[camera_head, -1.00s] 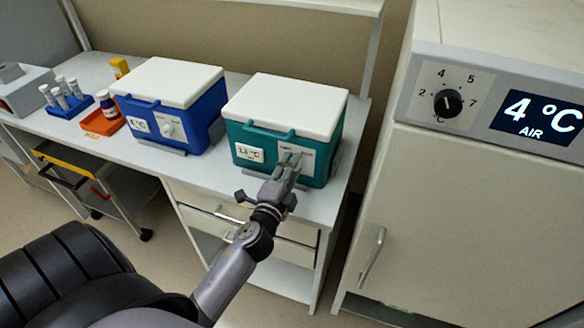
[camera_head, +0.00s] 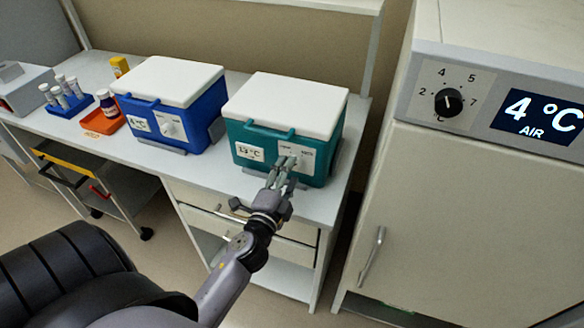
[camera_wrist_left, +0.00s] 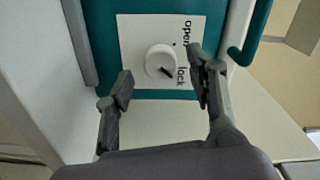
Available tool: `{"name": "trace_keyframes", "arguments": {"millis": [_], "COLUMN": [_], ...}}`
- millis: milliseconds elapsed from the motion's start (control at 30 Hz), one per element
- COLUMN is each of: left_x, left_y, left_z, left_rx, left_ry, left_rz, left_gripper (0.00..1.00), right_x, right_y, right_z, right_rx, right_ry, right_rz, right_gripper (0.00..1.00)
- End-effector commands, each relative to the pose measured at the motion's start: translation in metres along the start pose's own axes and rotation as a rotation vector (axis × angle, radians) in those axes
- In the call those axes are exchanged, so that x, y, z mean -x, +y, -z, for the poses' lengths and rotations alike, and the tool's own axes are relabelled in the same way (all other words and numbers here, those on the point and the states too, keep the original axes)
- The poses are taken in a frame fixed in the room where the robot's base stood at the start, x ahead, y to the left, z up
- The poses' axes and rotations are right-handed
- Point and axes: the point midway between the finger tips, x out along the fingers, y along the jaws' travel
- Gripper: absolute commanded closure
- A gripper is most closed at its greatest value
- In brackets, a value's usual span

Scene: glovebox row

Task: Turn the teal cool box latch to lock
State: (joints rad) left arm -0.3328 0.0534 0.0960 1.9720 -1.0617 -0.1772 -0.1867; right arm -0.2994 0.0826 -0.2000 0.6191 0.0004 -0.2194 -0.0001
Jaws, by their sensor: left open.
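The teal cool box (camera_head: 240,142), with a white lid, stands on the bench in the head view. Its latch is a round white knob (camera_wrist_left: 160,61) on a white plate in the left wrist view. The plate reads "open" and "lock" along its right side there, and the knob's dark mark points to the lower right, towards the "lock" side. My left gripper (camera_head: 282,165) is open at the front of the box. In the left wrist view its fingers (camera_wrist_left: 163,80) stand apart on either side of the knob, with no clear contact. My right gripper is not in view.
A blue cool box (camera_head: 196,122) stands to the left. Further left are an orange tray (camera_head: 98,126) and a blue vial rack (camera_head: 62,111). A tall cabinet (camera_head: 450,200) with a dial and "4 °C" display stands to the right. Bare bench lies before the boxes.

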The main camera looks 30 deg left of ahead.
Motion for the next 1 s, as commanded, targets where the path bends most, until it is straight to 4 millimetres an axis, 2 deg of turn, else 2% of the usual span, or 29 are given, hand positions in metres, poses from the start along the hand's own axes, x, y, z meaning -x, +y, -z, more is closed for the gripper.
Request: {"name": "trace_keyframes", "arguments": {"millis": [100,300,1000], "left_x": [0.023,0.044,0.048], "left_y": [0.001,0.001,-0.002], "left_z": [0.000,0.000,-0.004], "left_rx": [0.003,0.003,0.036], "left_ry": [-0.003,-0.002,-0.030], "left_rz": [-0.003,-0.001,-0.004], "left_gripper": [0.49,0.49,0.49], "right_x": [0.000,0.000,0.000], "right_y": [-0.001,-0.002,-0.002], "right_z": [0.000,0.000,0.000], "right_rx": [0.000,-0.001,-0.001], "right_ry": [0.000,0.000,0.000], "right_rz": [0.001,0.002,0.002], "right_gripper": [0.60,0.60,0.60]}}
